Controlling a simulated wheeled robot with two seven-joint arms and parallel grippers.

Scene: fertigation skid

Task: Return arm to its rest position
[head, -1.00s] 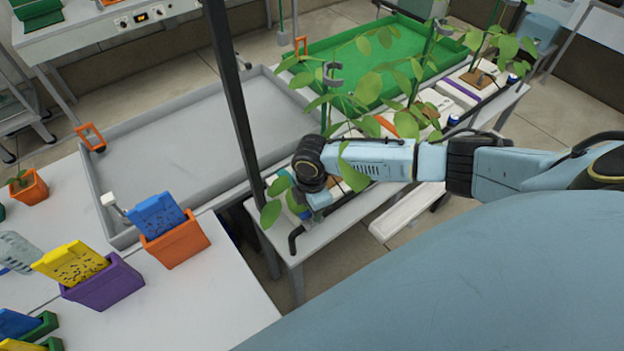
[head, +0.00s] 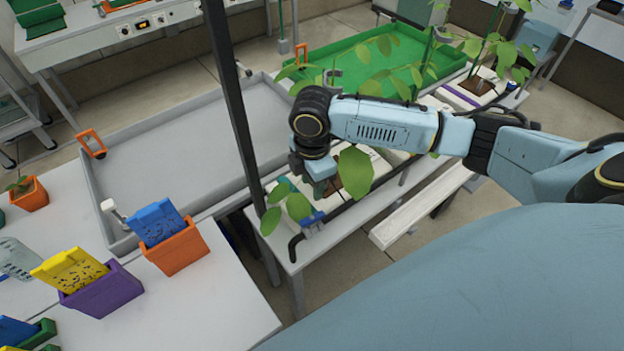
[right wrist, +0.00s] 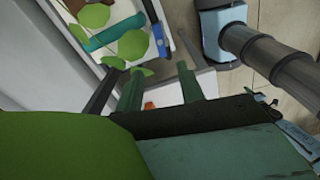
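My right arm (head: 385,122) comes in from the right, and its gripper (head: 318,178) points down above the near end of the plant bench (head: 345,215). In the right wrist view the two fingers of the right gripper (right wrist: 160,88) stand apart with nothing seen between them. A large green leaf (head: 356,172) hangs in front of the bench beside the gripper. A leaf (right wrist: 60,145) also fills the lower left of the right wrist view, very near the camera. My left gripper is not in view.
A dark upright post (head: 235,110) stands just left of the gripper. Tall leafy plants grow along the bench, with a green tray (head: 340,62) behind. A grey tray (head: 185,150) and a white table (head: 215,305) with coloured bins lie to the left.

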